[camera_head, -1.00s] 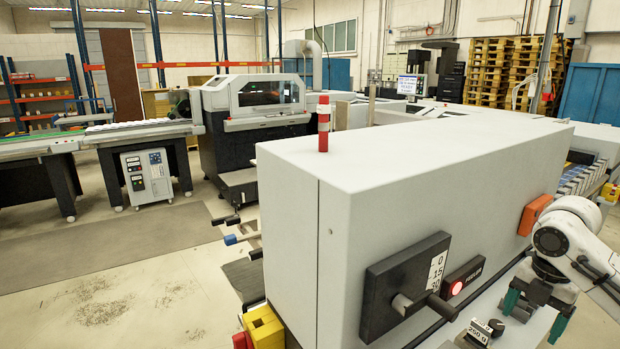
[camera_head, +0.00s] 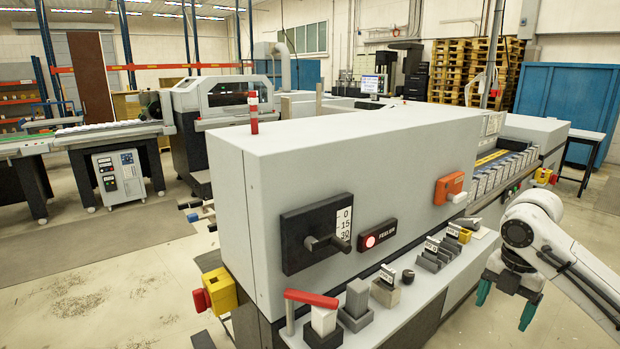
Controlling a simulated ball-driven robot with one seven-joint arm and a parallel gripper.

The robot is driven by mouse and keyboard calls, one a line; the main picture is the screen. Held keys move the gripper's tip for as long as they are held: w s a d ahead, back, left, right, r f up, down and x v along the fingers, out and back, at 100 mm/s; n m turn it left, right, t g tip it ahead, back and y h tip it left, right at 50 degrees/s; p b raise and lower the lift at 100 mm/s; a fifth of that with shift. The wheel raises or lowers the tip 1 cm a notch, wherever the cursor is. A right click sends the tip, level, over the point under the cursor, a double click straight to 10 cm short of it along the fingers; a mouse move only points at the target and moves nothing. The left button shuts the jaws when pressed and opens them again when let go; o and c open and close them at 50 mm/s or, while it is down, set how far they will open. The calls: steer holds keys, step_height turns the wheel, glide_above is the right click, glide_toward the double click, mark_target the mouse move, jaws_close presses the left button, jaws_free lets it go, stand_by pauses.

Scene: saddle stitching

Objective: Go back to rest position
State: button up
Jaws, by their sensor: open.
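My gripper (camera_head: 505,296) hangs at the lower right with its two green fingers pointing down. The fingers are spread apart with nothing between them. My white arm (camera_head: 548,238) comes in from the right edge. The gripper shows to the right of the grey stitching machine (camera_head: 370,165) and its narrow front ledge (camera_head: 424,300), apart from the small objects on that ledge. The floor shows behind and below the fingers.
The ledge holds a red-handled tool (camera_head: 312,298), grey blocks (camera_head: 357,298) and labelled weights (camera_head: 386,288). A dark panel with a lever (camera_head: 318,239) and a lit red button (camera_head: 370,241) are on the machine's face. Blue cabinets (camera_head: 565,105) stand behind. Floor at right is clear.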

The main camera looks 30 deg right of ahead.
steer(key=w+a+f+m+t+y, duration=0.2)
steer(key=w+a+m+t, duration=0.15)
steer(key=w+a, duration=1.05)
steer(key=a+f+m+t+y, duration=0.1)
steer(key=a+f+m, duration=0.2)
steer(key=a, duration=0.5)
steer(key=a+f+m+t+y, duration=0.1)
steer(key=a+f+m, duration=0.1)
steer(key=a+f, duration=0.35)
steer(key=s+a+f+m+g+h+b, duration=0.1)
steer(key=s+a+f+m+g, duration=0.1)
steer(key=s+a+f+m, duration=0.8)
steer(key=s+d+f+g+h, duration=0.1)
steer(key=s+d, duration=0.1)
steer(key=s, duration=0.6)
steer(key=s+d+f+m+g+h, duration=0.1)
steer(key=s+d+f+h, duration=0.1)
steer(key=s, duration=0.6)
steer(key=shift+d+f, duration=0.25)
steer(key=shift+d, duration=0.6)
